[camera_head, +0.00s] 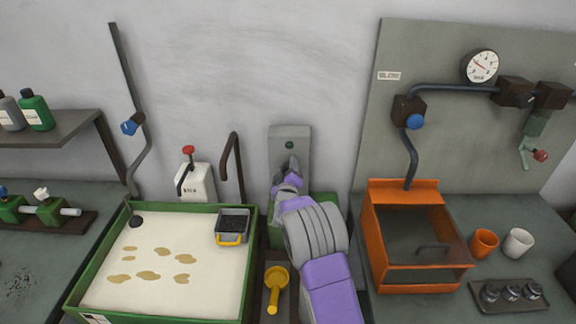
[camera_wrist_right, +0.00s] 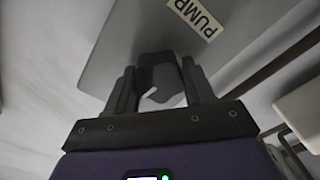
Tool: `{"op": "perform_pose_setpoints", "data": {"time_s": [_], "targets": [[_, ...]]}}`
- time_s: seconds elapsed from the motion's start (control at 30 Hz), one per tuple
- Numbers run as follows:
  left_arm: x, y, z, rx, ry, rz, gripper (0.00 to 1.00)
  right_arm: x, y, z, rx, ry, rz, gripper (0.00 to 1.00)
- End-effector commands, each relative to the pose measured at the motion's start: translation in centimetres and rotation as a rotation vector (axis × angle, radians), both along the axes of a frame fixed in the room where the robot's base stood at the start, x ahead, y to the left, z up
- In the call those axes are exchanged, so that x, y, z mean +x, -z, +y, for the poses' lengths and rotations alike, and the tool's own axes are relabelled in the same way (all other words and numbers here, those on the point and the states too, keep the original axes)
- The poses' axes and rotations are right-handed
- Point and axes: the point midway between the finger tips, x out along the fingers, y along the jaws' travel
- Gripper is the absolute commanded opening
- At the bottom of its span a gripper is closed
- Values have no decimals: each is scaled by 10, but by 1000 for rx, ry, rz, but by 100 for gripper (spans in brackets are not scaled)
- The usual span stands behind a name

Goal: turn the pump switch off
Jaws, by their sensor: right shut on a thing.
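The pump switch panel (camera_head: 289,133) is a grey plate on the wall with a small green round light near its top. In the right wrist view it carries a white PUMP label (camera_wrist_right: 195,16). My right gripper (camera_head: 292,167) reaches up to the panel from below. In the right wrist view the fingers of my right gripper (camera_wrist_right: 158,75) are shut on the dark pump switch (camera_wrist_right: 155,75), which shows a white mark. The fingers partly hide the switch, and I cannot tell its setting. My left gripper is not in view.
A green-rimmed tray (camera_head: 90,273) of pale material lies to the left, with a small grey bin (camera_head: 233,220) in it. A yellow scoop (camera_head: 277,279) lies beside my right arm. An orange open box (camera_head: 403,195) stands to the right, beside two cups.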

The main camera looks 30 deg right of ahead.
Motion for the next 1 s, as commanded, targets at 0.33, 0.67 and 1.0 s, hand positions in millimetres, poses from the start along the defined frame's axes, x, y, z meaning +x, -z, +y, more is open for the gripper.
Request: {"op": "perform_pose_setpoints", "data": {"time_s": [0.33,0.67,1.0], "targets": [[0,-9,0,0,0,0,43,0,1,1,-119,0,74,22],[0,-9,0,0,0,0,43,0,1,1,-141,0,88,23],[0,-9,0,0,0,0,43,0,1,0,-140,0,87,70]]}}
